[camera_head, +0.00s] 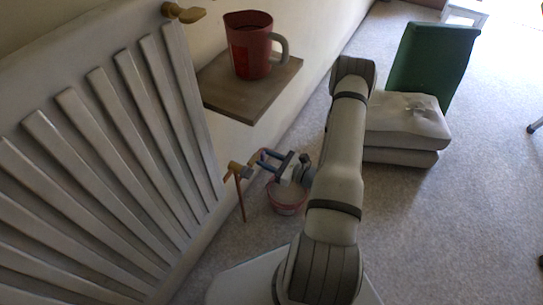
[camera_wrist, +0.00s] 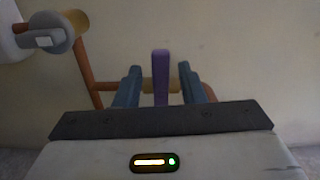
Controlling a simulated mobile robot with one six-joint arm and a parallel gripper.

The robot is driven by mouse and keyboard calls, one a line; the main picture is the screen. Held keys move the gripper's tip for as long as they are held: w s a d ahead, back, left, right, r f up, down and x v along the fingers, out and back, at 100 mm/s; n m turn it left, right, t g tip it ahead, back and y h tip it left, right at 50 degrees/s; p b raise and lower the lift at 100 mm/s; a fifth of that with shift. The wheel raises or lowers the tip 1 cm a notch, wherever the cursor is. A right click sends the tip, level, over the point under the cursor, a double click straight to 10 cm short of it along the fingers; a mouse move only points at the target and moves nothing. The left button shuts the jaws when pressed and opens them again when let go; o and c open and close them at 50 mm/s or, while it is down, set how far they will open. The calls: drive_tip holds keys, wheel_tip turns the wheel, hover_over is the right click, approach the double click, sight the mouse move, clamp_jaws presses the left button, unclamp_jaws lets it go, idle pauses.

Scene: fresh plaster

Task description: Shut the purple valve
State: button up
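The purple valve handle (camera_wrist: 161,77) stands upright in the middle of the wrist view, on a brass fitting (camera_wrist: 174,86) joined to a copper pipe (camera_wrist: 86,68). My gripper (camera_wrist: 159,68) is open, with one blue finger on each side of the purple handle. A gap shows between the handle and each finger, so neither finger appears to touch it. In the head view my gripper (camera_head: 262,160) is low by the wall, next to the brass fitting (camera_head: 238,169); the purple handle is hard to make out there.
A white radiator (camera_head: 120,140) fills the left. A wooden shelf (camera_head: 240,105) with a red mug (camera_head: 250,55) is above my gripper. A bucket (camera_head: 288,208) stands on the floor below.

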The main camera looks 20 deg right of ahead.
drive_tip(key=v, duration=1.2)
drive_tip(key=shift+s, duration=0.1)
idle(0.4)
